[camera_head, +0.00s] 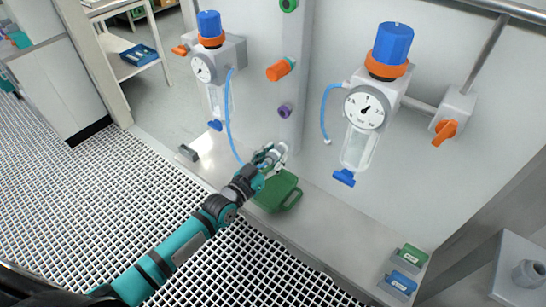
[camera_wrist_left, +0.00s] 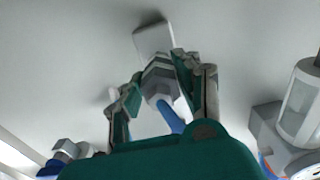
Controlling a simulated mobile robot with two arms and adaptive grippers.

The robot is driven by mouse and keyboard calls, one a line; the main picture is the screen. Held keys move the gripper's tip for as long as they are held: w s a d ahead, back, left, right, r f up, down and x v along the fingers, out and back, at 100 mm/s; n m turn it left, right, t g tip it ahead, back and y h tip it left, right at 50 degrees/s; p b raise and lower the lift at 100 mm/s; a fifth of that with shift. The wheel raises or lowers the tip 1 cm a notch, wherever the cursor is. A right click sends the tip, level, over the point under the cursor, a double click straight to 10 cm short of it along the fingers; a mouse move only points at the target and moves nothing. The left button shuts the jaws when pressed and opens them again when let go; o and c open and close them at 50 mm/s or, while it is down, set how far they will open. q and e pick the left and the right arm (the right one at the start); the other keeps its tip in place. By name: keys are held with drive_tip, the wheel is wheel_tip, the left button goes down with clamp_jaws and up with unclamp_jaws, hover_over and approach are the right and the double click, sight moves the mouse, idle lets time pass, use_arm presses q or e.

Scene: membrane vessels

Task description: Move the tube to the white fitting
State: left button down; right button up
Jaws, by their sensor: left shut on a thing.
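The blue tube (camera_head: 229,120) hangs from the left gauge unit (camera_head: 205,68) and runs down to my left gripper (camera_head: 268,156), low by the pale column. The white fitting (camera_head: 282,149) is at the column's foot, partly hidden by the gripper. In the left wrist view, the gripper (camera_wrist_left: 158,88) is shut around a grey connector (camera_wrist_left: 158,75), with the blue tube (camera_wrist_left: 170,116) coming out of its near end. A white block (camera_wrist_left: 153,38) lies straight beyond the connector; I cannot tell whether they are fully joined. My right gripper is not in view.
Purple (camera_head: 285,110), orange (camera_head: 280,70) and green (camera_head: 289,5) fittings sit higher on the column. A green jug (camera_head: 277,190) stands on the ledge just below my gripper. The right gauge unit (camera_head: 365,106) has its own blue tube. Green and blue boxes (camera_head: 405,272) lie at lower right.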

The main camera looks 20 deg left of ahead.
use_arm(q)
drive_tip(key=shift+w+d, duration=0.15)
drive_tip(key=shift+w, duration=0.2)
drive_tip(key=c, duration=0.8)
unclamp_jaws()
drive_tip(key=shift+c, duration=0.2)
drive_tip(key=v, duration=1.2)
